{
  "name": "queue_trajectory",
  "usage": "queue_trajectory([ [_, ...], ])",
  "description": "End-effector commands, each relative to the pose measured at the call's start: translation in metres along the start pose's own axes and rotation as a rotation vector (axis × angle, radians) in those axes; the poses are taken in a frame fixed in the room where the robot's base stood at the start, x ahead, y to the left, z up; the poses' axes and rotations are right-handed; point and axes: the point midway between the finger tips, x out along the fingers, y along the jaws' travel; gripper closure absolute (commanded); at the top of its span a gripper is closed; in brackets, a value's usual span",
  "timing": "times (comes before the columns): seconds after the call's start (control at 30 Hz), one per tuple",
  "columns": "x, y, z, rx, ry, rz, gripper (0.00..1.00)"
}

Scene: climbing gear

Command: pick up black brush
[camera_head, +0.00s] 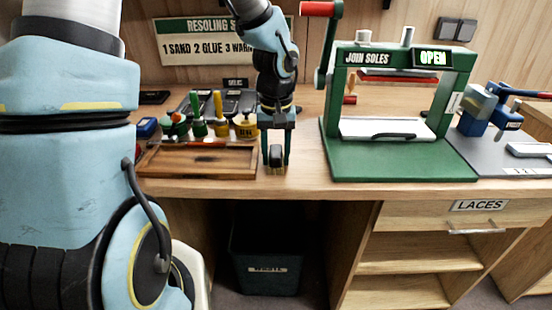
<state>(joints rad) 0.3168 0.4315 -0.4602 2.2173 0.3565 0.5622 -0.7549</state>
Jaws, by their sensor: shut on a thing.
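The black brush (277,156) has a dark body with a tan lower part, perhaps bristles. It is upright between the fingers of my gripper (275,152), near the front edge of the bench. My gripper points down and is shut on it. The brush's lower end is at or just above the bench top; I cannot tell whether it touches. Part of the brush is hidden by the fingers.
A wooden tray (198,174) lies just left of my gripper, with several bottles (219,115) behind it. A green press (400,166) stands to the right. A dark bin (266,258) is under the bench. A narrow bare strip of bench (306,160) lies between gripper and press.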

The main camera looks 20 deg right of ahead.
Motion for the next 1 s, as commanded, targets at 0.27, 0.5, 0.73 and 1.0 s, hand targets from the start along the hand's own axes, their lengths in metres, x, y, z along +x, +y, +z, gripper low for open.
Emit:
queue_trajectory([
  [0.27,0.0,0.0,0.0,0.0,0.0,0.0,1.0],
  [0.5,0.0,0.0,0.0,0.0,0.001,0.0,1.0],
  [0.73,-0.009,0.0,-0.001,-0.002,0.003,0.0,1.0],
  [1.0,-0.064,0.0,-0.002,-0.003,0.009,0.002,1.0],
])
